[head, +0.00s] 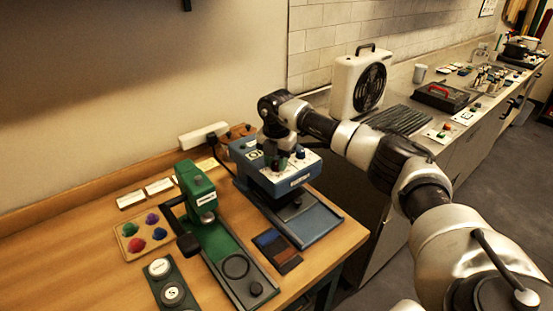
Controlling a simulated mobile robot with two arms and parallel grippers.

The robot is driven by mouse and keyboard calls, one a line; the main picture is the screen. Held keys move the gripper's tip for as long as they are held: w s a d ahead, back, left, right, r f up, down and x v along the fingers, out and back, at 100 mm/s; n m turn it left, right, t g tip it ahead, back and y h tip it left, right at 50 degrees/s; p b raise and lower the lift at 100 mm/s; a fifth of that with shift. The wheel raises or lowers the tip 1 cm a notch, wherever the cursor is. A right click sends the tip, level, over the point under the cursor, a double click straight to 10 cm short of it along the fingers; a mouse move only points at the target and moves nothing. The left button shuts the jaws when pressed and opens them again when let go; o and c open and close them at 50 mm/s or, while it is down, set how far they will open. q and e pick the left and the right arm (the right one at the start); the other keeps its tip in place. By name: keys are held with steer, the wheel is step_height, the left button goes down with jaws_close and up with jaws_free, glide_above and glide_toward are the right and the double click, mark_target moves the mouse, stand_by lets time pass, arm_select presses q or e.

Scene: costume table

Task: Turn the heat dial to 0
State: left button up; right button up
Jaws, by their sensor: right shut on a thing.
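The blue press (262,180) stands on the wooden table, with dials and markings on its sloped top panel. My right arm reaches in from the right over this press. My right gripper (284,158) points down at the panel and is shut on a dial there, which the fingers mostly hide. A dark blue knob (300,153) shows just right of the fingers. The panel's labels and the dial's setting are too small to read. My left gripper is out of view.
A green press (197,192) stands left of the blue one. A tray of coloured pieces (128,229), a dark round-holed holder (157,290) and a dark sample card (291,262) lie nearby. A white fan heater (345,85) stands on the counter behind my right arm.

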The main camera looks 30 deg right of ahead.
mark_target(276, 162)
steer(key=m+p, duration=0.1)
steer(key=m, duration=0.4)
steer(key=shift+r, duration=0.1)
steer(key=shift+m, duration=0.3)
stand_by(0.4)
steer(key=o, duration=0.9)
step_height(276, 162, up, 11)
steer(key=b, duration=0.2)
steer(key=shift+b, duration=0.4)
steer(key=shift+f, duration=0.2)
